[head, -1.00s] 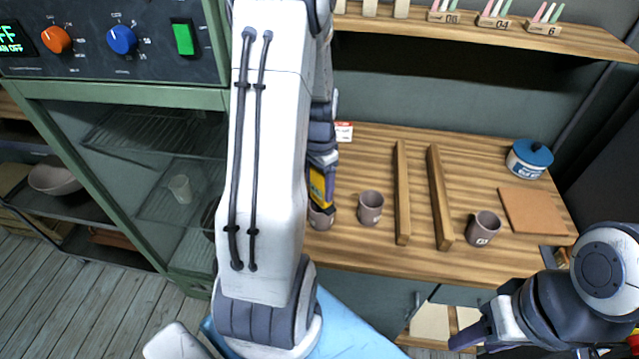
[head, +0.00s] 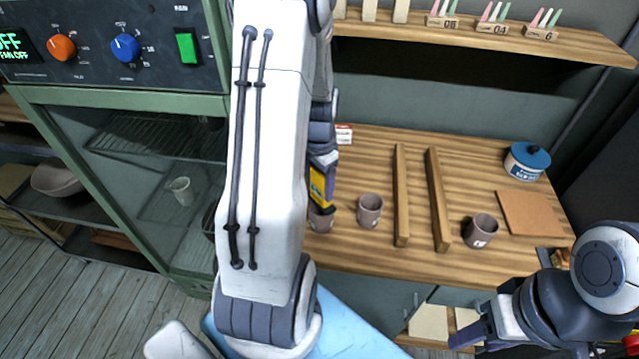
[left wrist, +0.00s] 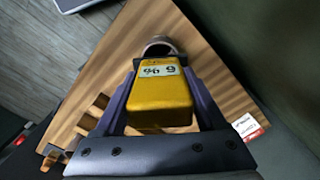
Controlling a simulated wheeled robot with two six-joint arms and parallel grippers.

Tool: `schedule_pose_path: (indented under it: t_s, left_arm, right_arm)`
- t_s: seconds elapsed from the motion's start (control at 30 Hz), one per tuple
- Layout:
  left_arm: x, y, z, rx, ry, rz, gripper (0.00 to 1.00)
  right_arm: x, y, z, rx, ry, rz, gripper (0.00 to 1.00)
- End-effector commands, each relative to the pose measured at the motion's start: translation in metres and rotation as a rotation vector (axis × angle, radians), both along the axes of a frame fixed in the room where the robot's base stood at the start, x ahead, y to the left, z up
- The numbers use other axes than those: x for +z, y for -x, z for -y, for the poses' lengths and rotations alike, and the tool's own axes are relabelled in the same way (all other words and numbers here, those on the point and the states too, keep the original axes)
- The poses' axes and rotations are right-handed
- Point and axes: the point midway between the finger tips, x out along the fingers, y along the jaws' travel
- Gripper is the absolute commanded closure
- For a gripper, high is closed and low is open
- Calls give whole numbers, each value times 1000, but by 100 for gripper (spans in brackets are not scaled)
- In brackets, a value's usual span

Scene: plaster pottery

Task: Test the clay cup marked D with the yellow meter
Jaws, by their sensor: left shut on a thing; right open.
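The yellow meter (head: 319,186) is gripped in my left gripper (head: 322,180), its lower end at the mouth of the leftmost clay cup (head: 320,220). Part of that cup's rim (left wrist: 158,41) shows beyond the meter. A second cup (head: 370,209) stands just right of it. A third cup (head: 480,231), right of the wooden bars, has a small mark I cannot read. My right gripper (head: 478,336) is open and empty at lower right.
Two wooden bars (head: 401,195) (head: 438,198) lie on the wooden table (head: 400,264). A blue-lidded pot (head: 527,160) and a brown tile (head: 531,214) are at the right. A red-and-white card (head: 344,134) stands at the back. A green kiln-like cabinet (head: 120,100) is at left.

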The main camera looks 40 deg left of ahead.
Motion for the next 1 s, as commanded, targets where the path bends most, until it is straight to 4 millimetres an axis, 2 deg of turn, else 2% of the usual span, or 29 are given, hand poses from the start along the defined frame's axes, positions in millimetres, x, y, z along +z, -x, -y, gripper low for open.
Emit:
schedule_pose_path:
  t_s: [0.03,0.6,1.0]
  left_arm:
    - [9,0,0,0,-1,1,72]
    - [54,-1,0,0,-1,2,72]
    - [55,-1,0,0,-1,1,72]
  right_arm:
    - [8,0,0,0,0,0,50]
    - [49,0,0,4,0,0,50]
    - [49,0,0,5,0,0,50]
